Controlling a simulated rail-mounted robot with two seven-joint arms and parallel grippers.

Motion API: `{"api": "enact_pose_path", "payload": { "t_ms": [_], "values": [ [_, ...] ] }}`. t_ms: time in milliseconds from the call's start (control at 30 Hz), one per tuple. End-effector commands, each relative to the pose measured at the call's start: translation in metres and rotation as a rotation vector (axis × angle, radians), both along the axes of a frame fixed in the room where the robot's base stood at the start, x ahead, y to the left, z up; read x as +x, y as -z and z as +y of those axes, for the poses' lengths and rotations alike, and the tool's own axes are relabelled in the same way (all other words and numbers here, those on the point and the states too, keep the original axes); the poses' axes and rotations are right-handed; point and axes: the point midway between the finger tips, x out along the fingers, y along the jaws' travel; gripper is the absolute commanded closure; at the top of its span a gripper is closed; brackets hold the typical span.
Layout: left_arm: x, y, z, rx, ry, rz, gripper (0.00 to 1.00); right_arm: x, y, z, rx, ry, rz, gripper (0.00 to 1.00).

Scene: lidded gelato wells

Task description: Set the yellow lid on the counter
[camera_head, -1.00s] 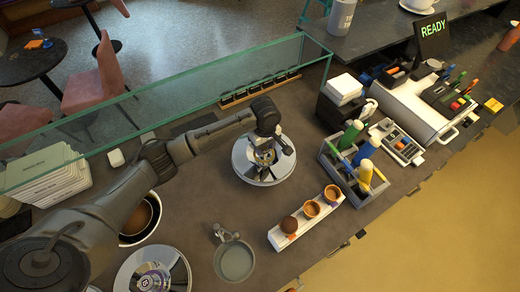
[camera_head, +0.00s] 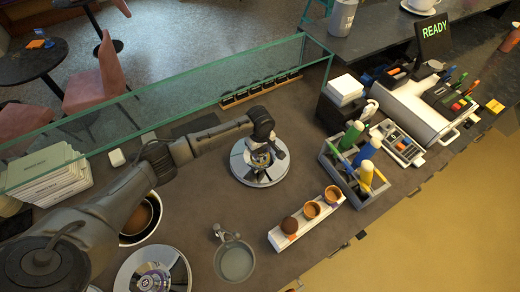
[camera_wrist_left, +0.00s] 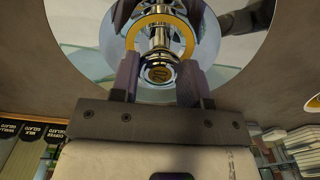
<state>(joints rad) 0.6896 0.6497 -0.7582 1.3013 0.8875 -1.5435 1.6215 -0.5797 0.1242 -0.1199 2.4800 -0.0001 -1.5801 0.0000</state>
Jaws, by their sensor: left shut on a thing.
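The yellow lid (camera_head: 246,175) is a round silver disc with dark fan-shaped parts and a yellow ring around its metal knob. It is at or just above the bare counter (camera_head: 200,205), in the middle of the head view; I cannot tell whether it touches. My left gripper (camera_head: 262,157) is over its centre, shut on the knob. In the left wrist view the two fingers (camera_wrist_left: 160,78) flank the knob, with the yellow ring (camera_wrist_left: 184,30) behind it. My arm hides part of the lid. My right gripper is out of view.
An uncovered round well (camera_head: 155,213) and another silver lid (camera_head: 128,272) are at the lower left. A small basin (camera_head: 235,262) with a tap, a white cup holder (camera_head: 275,240) and a grey bottle caddy (camera_head: 333,170) stand nearby. A glass guard (camera_head: 215,75) runs behind.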

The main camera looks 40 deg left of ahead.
Motion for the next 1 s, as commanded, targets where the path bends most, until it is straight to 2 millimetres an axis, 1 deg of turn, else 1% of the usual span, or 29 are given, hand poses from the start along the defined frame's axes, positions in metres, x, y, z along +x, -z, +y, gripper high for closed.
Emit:
{"api": "enact_pose_path", "payload": {
  "t_ms": [167,200,433,667,767,867,1000],
  "values": [
    [0.000,0.002,0.000,0.000,-0.001,-0.001,1.00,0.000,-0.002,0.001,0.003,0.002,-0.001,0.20],
    [0.000,0.003,0.000,0.000,-0.001,0.000,0.55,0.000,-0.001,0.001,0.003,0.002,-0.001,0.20],
    [0.000,0.003,0.000,0.000,0.000,0.000,0.33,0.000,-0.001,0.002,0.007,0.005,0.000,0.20],
    [0.000,0.002,0.000,0.000,0.000,-0.001,0.33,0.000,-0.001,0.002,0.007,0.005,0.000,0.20],
    [0.000,-0.002,0.000,0.000,0.001,-0.002,0.33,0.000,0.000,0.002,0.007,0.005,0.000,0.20],
    [0.001,-0.014,0.000,-0.001,0.001,-0.003,0.33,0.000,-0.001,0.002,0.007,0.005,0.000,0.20],
    [0.001,-0.039,0.000,-0.002,0.000,-0.005,0.33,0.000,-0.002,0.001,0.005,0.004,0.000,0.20]
  ]
}}
